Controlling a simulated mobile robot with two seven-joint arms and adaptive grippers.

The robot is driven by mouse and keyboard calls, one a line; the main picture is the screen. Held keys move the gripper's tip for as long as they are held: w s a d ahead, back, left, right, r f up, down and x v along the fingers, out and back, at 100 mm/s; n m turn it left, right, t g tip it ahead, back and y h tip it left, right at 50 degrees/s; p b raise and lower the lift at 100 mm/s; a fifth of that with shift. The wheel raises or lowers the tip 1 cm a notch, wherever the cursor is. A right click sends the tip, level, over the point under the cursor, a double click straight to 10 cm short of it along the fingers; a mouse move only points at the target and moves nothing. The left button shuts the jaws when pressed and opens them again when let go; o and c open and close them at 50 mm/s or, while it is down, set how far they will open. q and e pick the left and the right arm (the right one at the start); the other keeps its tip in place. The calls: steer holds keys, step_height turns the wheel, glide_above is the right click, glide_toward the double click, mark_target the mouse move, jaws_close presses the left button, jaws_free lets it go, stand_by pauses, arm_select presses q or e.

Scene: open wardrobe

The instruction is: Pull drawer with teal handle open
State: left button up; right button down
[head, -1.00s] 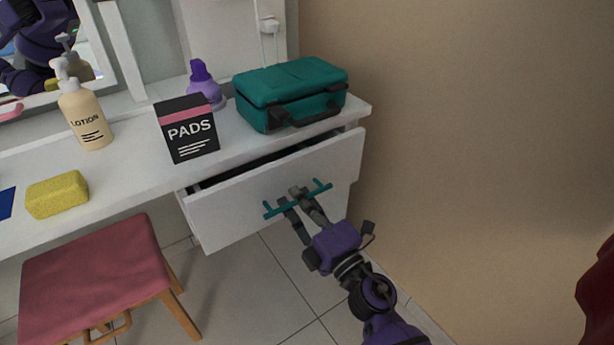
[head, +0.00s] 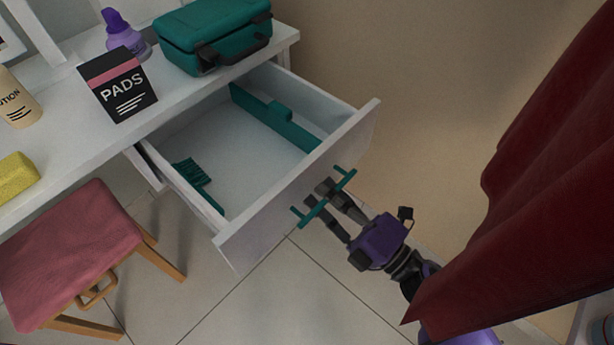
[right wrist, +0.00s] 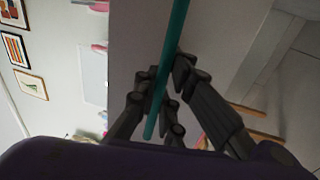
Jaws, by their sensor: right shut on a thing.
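The white drawer (head: 305,190) under the vanity top stands pulled well out, its inside showing in the head view. Its teal bar handle (head: 345,179) is on the front panel and also shows in the right wrist view (right wrist: 174,50). My right gripper (head: 318,196) is shut on the handle, with its dark fingers around the bar; they also show in the right wrist view (right wrist: 160,85). Inside the drawer lie a teal comb or brush (head: 190,174) at the left and a long teal piece (head: 270,115) along the back right. My left gripper is not in view.
On the white vanity top (head: 85,140) stand a teal case (head: 205,30), a PADS box (head: 118,85), a purple bottle (head: 124,38), a lotion bottle (head: 18,100) and a yellow sponge (head: 15,175). A pink stool (head: 75,250) is at lower left. A red curtain (head: 545,190) hangs at right, partly over my arm.

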steer(key=shift+v, duration=0.95)
steer(key=shift+r, duration=0.1)
steer(key=c, duration=2.4)
jaws_free()
steer(key=shift+c, duration=0.2)
steer(key=o, duration=0.6)
steer(key=v, duration=1.2)
